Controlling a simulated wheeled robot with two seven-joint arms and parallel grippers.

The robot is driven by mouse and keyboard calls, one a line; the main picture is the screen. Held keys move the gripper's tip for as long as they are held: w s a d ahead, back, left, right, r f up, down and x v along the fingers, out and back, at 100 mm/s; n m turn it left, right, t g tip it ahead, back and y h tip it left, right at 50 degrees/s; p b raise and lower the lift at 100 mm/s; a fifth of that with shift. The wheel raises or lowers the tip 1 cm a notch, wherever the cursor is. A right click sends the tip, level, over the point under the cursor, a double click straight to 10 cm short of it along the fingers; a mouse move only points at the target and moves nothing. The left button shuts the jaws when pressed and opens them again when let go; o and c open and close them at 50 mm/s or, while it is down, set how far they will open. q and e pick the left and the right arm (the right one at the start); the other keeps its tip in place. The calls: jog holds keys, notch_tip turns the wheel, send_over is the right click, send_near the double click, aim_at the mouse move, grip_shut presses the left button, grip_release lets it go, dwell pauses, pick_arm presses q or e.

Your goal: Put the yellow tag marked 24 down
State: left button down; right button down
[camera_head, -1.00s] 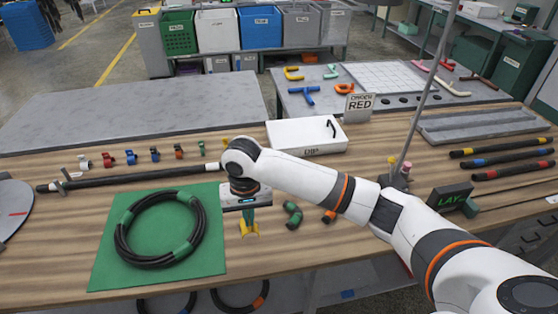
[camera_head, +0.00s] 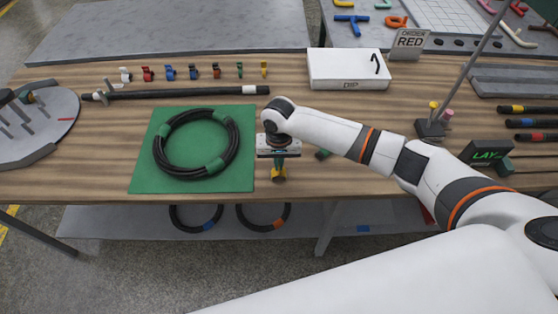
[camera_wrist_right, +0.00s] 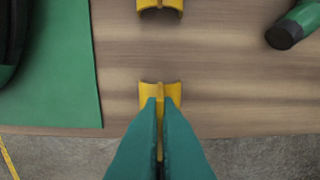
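My right gripper (camera_head: 278,170) is over the wooden table near its front edge, right of the green mat. In the right wrist view, its two teal fingers (camera_wrist_right: 160,104) are shut on a yellow piece (camera_wrist_right: 160,92) with flared, curved ends. The yellow piece also shows below the gripper in the head view (camera_head: 278,177). No number can be read on it. A second yellow curved piece (camera_wrist_right: 160,5) shows at the wrist view's top edge; I cannot tell whether it belongs to the same thing. My left gripper is out of view.
The green mat (camera_head: 140,172) bears a black hose coil (camera_head: 230,152). A short green hose piece (camera_head: 322,155) lies just right of my right gripper. A row of coloured clips, a yellow one (camera_head: 264,69) at its end, stands behind a long black hose (camera_head: 180,93).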

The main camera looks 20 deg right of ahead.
jog(key=shift+f, duration=0.15)
jog(key=c, duration=1.7)
grip_release()
notch_tip(320, 180, up, 12)
jog(key=shift+r+b, duration=0.2)
jog(key=shift+b, duration=0.35)
